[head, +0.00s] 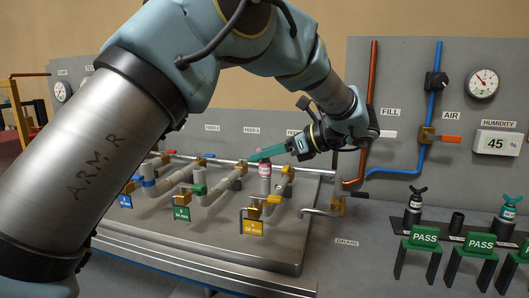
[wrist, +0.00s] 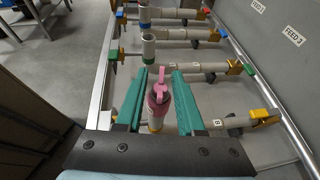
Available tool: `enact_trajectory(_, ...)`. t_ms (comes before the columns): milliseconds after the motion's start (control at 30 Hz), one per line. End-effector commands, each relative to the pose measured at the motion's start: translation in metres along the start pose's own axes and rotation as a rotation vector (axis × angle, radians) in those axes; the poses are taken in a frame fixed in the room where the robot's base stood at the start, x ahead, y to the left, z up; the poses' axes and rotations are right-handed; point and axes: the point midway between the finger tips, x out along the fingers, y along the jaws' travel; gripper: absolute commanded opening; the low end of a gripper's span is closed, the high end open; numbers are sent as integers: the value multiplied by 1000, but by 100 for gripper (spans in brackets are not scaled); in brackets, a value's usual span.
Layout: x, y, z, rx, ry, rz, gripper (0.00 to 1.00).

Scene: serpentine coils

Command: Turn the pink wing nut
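The pink wing nut (wrist: 158,92) sits upright on a pale pipe end in the wrist view, its wings spread in a fork. In the head view a pink part (head: 265,170) shows just below my fingers; its top is hidden by them. My gripper (wrist: 159,72) has two teal fingers, one on each side of the wing nut, with visible gaps between them and the nut. My gripper also shows in the head view (head: 255,156), reaching in from the right with its fingers level over the pink part. It is open and holds nothing.
A rail (wrist: 101,60) runs beside the coils. The grey back panel (wrist: 280,60) stands close on the right in the wrist view.

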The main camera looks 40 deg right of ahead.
Motion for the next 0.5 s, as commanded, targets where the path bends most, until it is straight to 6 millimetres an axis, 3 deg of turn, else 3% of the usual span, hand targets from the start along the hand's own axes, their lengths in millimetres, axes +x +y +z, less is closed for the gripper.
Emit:
enact_trajectory(267, -14, -1, 1, -4, -1, -5, 38)
enact_trajectory(500, -60, 0, 0, -5, 0, -5, 38)
